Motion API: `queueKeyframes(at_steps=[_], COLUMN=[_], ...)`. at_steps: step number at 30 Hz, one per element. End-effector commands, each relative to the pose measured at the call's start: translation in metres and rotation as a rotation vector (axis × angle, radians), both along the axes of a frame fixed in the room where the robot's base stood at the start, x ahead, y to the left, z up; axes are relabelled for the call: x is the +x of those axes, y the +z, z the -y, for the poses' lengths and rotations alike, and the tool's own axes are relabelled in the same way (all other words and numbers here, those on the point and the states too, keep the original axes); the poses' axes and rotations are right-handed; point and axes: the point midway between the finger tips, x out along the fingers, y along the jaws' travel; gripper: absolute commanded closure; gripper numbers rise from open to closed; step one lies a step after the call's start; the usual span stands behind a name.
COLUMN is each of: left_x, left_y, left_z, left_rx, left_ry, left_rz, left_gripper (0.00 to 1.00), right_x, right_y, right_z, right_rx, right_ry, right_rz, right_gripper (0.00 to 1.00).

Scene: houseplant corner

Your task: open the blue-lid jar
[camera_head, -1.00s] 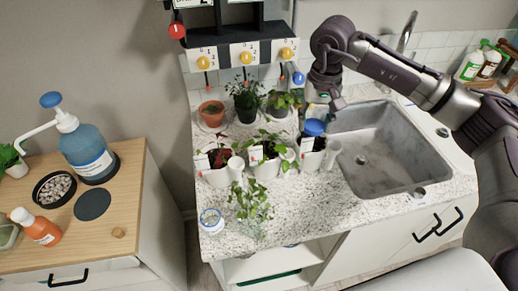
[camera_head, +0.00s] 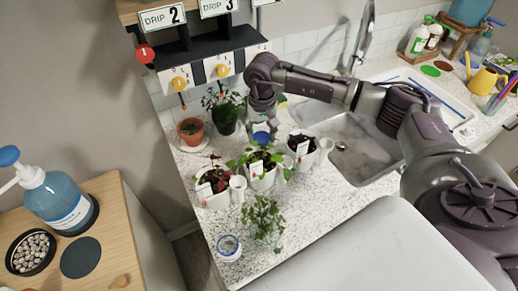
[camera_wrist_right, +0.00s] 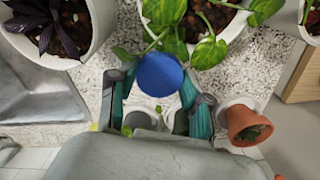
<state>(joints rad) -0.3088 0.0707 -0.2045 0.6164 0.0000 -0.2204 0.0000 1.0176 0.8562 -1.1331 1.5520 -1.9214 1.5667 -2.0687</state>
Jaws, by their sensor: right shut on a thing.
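The round blue lid (camera_head: 262,137) of the jar shows just behind the middle white pot in the head view. In the right wrist view the lid (camera_wrist_right: 160,73) faces me between the fingertips. My right gripper (camera_head: 263,122) is shut on the blue-lid jar from above, its fingers at either side of the lid. The jar's body is mostly hidden, and I cannot tell whether the lid is loose on it. My left gripper is not in view.
White pots with plants (camera_head: 262,178) stand close in front. A terracotta pot (camera_head: 190,132) and a dark pot (camera_head: 223,118) stand behind. A small round blue-ringed container (camera_head: 228,246) sits near the counter's front corner. The sink (camera_head: 365,160) lies to the right.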

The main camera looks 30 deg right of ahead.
Motion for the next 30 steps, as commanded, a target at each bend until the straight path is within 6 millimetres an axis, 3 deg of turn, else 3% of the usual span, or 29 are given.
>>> queueKeyframes(at_steps=[1,6,18,30], left_x=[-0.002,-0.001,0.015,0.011], left_y=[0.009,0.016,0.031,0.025], left_z=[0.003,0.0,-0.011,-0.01], left_rx=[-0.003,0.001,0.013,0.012], left_ry=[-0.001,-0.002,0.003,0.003], left_rz=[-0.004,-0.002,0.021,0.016], left_gripper=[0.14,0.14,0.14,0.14], right_x=[-0.002,0.0,0.0,0.001], right_y=[-0.01,-0.04,-0.084,-0.092], right_z=[-0.001,-0.001,-0.001,-0.001], right_rx=[0.001,0.0,0.0,0.0], right_ry=[0.0,0.0,0.001,0.002], right_rz=[-0.006,-0.001,-0.001,0.001], right_gripper=[0.93,0.93,0.93,0.93])
